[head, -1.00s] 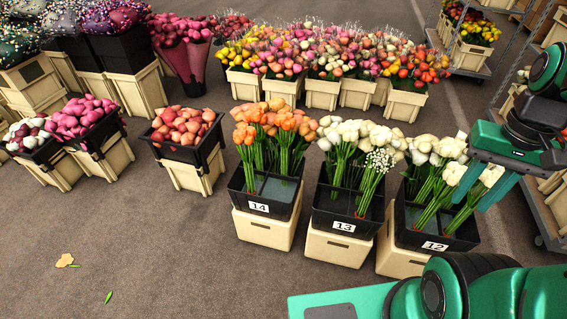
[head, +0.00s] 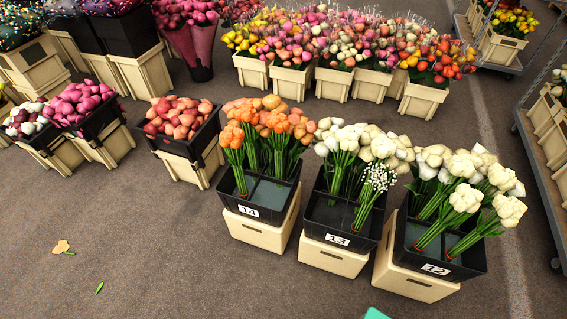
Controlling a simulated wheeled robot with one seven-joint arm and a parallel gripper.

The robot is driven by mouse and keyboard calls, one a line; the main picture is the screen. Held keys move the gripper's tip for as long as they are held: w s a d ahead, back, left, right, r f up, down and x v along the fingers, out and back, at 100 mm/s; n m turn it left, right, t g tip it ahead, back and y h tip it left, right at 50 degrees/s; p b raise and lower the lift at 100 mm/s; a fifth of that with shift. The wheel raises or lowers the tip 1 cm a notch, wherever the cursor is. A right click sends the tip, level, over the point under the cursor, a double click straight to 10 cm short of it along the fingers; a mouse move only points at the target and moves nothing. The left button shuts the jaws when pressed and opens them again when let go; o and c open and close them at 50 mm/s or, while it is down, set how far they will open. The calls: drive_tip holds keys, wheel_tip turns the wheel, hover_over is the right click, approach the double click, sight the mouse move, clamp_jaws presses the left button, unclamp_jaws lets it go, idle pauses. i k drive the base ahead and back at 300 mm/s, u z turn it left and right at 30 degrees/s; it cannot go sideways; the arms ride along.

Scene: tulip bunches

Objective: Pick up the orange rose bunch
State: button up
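Several orange flower bunches (head: 262,118) stand upright in the black bucket (head: 238,208) numbered 14, stems down in its compartments. One bunch (head: 233,138) at the left front has deep orange heads; paler orange heads (head: 271,102) are behind it, and more orange heads (head: 292,126) are at the right. I cannot tell for sure which of these are roses. My gripper is not in view; only a small green piece of my arm shows at the bottom edge.
Right of it stand bucket 13 (head: 336,239) and bucket 12 (head: 435,270), with white bunches, on cream crates. A black bucket of peach-red flowers (head: 181,118) is to the left. Wheeled racks (head: 548,175) stand at the right.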

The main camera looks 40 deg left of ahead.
sight(232, 136)
drive_tip(key=z, duration=1.25)
drive_tip(key=k, duration=2.1)
drive_tip(key=u, duration=2.3)
drive_tip(key=i, duration=1.05)
